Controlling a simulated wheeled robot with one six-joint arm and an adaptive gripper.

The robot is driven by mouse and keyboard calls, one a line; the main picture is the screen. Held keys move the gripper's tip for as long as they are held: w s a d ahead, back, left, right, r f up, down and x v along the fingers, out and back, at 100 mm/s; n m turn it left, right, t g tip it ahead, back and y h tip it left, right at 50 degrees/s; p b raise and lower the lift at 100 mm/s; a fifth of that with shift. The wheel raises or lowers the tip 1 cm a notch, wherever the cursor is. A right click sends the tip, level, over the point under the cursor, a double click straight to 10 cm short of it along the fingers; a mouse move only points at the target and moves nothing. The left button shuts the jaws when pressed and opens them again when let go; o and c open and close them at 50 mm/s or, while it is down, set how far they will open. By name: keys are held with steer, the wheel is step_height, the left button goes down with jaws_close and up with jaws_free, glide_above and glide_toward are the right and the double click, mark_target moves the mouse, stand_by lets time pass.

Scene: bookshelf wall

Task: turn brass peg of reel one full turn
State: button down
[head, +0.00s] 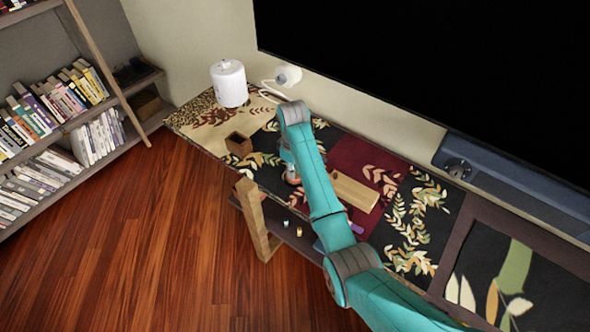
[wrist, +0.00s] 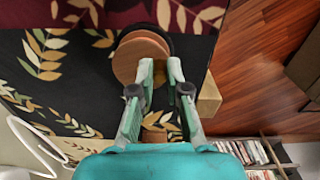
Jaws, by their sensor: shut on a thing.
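The reel (wrist: 140,56) shows in the wrist view as a round brown disc with a dark disc partly behind it, on the patterned table cover. In the head view only a small orange-brown part of the reel (head: 293,179) shows beside my gripper (head: 288,168). In the wrist view my gripper (wrist: 160,66) has its two fingertips at the near edge of the reel, with a narrow gap between them. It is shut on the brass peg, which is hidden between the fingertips.
A brown open box (head: 239,144) stands left of my gripper. A pale wooden block (head: 354,191) lies to the right. A white lamp (head: 229,83) stands at the back left corner. A wooden trestle leg (head: 256,217) is at the table's front. The wood floor (head: 150,230) is clear.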

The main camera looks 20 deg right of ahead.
steer(key=m, duration=0.3)
steer(key=w+m, duration=0.1)
steer(key=m, duration=0.1)
steer(key=shift+a+m, duration=0.3)
steer(key=shift+a, duration=0.05)
steer(key=shift+w+a+m, duration=0.1)
steer(key=shift+w+m, duration=0.1)
steer(key=shift+m, duration=0.9)
steer(key=shift+w+a+m, duration=0.1)
steer(key=shift+w+m, duration=0.05)
steer(key=shift+m, duration=0.95)
steer(key=c, duration=1.2)
jaws_free()
steer(key=shift+o, duration=0.2)
